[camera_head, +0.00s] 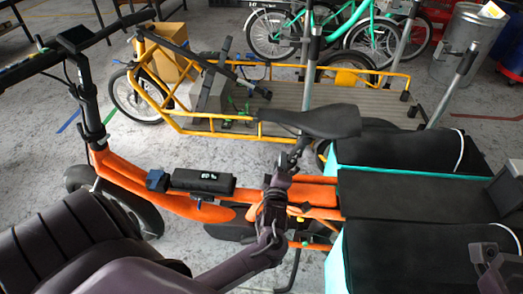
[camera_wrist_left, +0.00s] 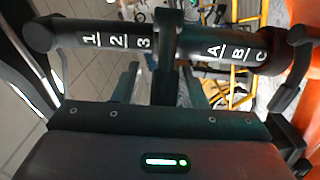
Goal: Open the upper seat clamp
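The black saddle (camera_head: 315,120) of the orange cargo bike (camera_head: 140,180) sits in the middle of the head view, with a short seat post (camera_head: 298,148) running down from it. My left gripper (camera_head: 281,180) is close to this post, just below the saddle. The upper seat clamp cannot be made out clearly there, and whether I touch it does not show. In the left wrist view, dark gripper parts and a black bar lettered 1 2 3 and A B C fill the picture. My right gripper (camera_head: 494,262) shows partly at the lower right; its fingers are unclear.
A black battery pack (camera_head: 204,182) lies on the orange frame. Black panniers (camera_head: 410,152) and a rear deck fill the right. A yellow cargo bike (camera_head: 285,85) stands close behind. A metal bin (camera_head: 466,45) stands farther back. Bare floor lies at the left.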

